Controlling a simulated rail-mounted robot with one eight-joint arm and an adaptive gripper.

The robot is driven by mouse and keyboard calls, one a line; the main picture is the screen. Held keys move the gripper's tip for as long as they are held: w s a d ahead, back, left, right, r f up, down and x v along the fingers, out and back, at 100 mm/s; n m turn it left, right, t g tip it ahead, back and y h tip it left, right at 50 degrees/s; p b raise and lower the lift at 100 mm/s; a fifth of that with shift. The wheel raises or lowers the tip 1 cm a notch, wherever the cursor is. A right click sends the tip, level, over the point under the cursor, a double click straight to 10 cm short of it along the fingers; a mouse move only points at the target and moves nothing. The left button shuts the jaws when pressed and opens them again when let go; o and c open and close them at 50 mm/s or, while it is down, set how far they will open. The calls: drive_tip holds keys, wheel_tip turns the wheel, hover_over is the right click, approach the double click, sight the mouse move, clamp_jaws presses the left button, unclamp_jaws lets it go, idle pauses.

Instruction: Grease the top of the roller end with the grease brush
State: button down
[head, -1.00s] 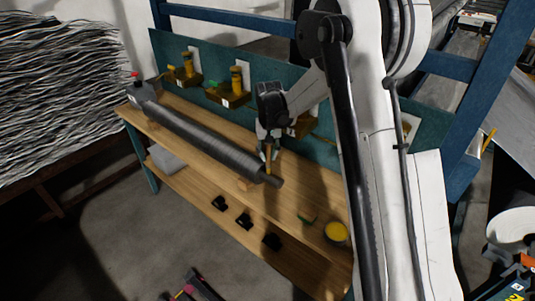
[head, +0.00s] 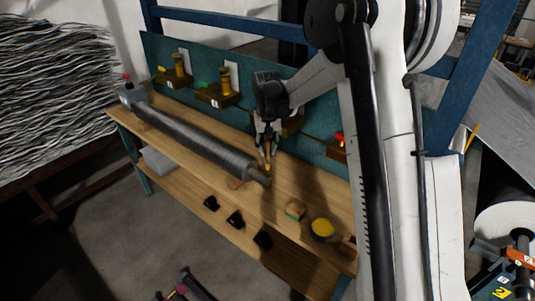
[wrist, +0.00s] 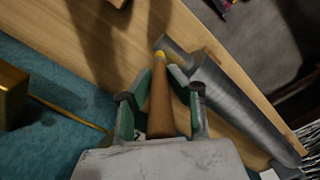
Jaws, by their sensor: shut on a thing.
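A long grey roller (head: 200,135) lies on the wooden workbench, and its narrower end (head: 260,178) points toward the right. My gripper (head: 267,145) is shut on the grease brush, which has a wooden handle and a yellow tip (head: 267,167). In the wrist view the brush (wrist: 161,100) sits between the green-padded fingers (wrist: 160,105). Its yellow tip overlaps the roller end (wrist: 172,47) there. I cannot tell whether the tip touches it. The roller body (wrist: 240,100) runs to the lower right in the wrist view.
A tin with yellow contents (head: 322,228) and a small green-and-wood block (head: 295,209) stand on the bench (head: 285,185) to the right. Brass-coloured fixtures (head: 222,92) line the teal back panel (head: 150,48).

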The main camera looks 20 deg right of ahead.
sight(267, 160)
drive_tip(key=shift+r+p, duration=0.6)
drive_tip(key=shift+r, duration=1.35)
